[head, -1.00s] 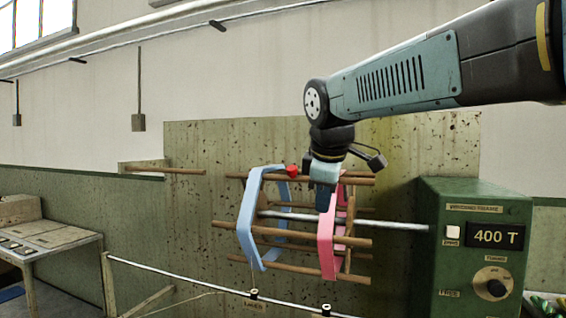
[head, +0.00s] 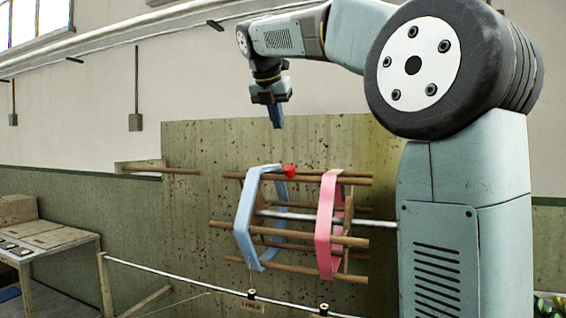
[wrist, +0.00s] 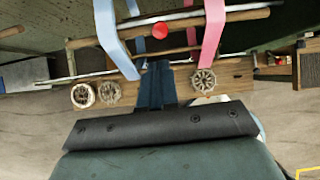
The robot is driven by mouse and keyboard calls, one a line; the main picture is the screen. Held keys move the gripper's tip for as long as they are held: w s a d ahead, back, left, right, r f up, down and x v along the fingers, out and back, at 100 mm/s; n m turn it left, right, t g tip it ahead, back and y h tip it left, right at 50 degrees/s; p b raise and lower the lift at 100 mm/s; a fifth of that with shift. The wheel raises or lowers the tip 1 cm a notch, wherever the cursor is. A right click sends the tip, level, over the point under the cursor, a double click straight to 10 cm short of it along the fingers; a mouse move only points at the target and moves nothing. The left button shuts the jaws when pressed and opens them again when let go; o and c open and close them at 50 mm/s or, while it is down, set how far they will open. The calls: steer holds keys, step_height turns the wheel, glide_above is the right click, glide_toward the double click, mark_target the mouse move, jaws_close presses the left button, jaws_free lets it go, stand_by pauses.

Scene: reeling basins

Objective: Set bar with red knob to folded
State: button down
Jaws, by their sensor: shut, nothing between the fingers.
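The red knob (head: 290,171) sits on the top wooden bar (head: 306,179) of the reel, just right of the blue band (head: 244,220). The pink band (head: 323,225) wraps the reel further right. In the wrist view the red knob (wrist: 160,30) shows between the two bands, beyond the fingertips. My gripper (head: 277,124) is shut and empty, pointing down above the reel and apart from it. The shut fingers also show in the wrist view (wrist: 156,70).
A metal shaft (head: 380,223) runs through the reel. A thin rail (head: 180,277) passes in front and below. A wooden peg (head: 165,170) juts from the wall at left, and a work table (head: 50,242) stands at far left.

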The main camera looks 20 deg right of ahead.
mark_target(288, 169)
steer(key=x, duration=1.4)
steer(key=shift+a, duration=0.1)
stand_by(0.3)
